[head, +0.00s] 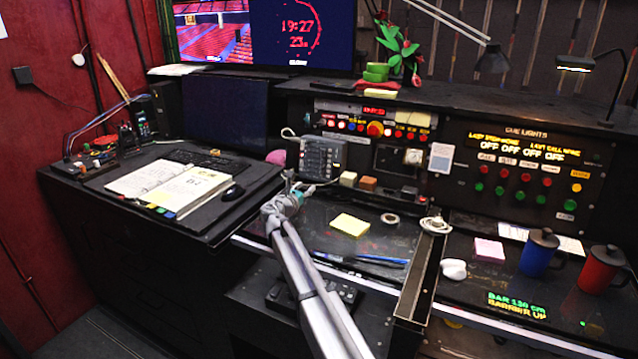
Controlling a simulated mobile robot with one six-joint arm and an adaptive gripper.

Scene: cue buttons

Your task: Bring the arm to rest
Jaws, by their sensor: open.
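My grey arm (308,285) reaches up from the bottom middle of the head view to the desk. My gripper (291,183) is at its far end, small in the picture, just in front of the dark keypad unit (322,158). It is open, and I see nothing held in it. I cannot tell whether it touches the unit or the desk.
The cue lights panel (525,170) with several buttons stands at the right. A blue mug (538,252) and a red mug (600,268) stand on the right desk. A yellow note pad (350,225) lies right of my arm. An open book (168,187) lies left.

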